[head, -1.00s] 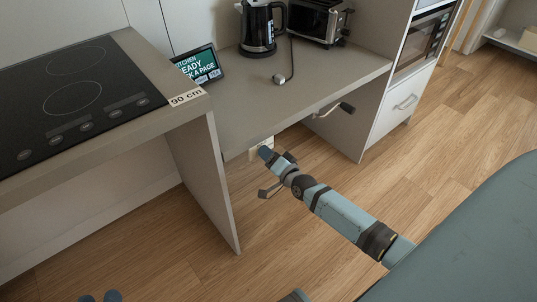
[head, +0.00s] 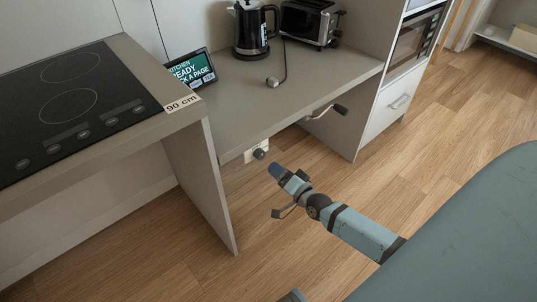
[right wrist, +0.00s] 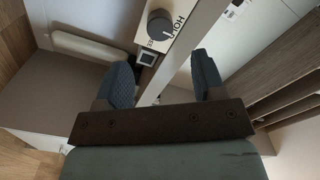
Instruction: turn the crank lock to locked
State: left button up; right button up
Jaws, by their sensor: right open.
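A crank with a black grip (head: 341,109) sticks out under the counter, further right. My right gripper (head: 276,192) is open and empty, in front of and apart from the knob. In the right wrist view the knob lies beyond the fingertips (right wrist: 163,70). My left gripper is out of view.
The counter (head: 230,112) carries a kettle (head: 249,28), a toaster (head: 308,22) and a small screen (head: 190,69). A higher hob counter (head: 180,112) with a side panel (head: 203,178) stands left. The wooden floor under the counter is open.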

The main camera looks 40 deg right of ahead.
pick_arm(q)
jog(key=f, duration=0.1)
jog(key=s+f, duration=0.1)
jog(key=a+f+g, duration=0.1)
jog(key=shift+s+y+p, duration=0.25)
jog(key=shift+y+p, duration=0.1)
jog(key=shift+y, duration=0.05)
pick_arm(e)
jog(key=s, duration=0.6)
jog(key=shift+d, duration=0.25)
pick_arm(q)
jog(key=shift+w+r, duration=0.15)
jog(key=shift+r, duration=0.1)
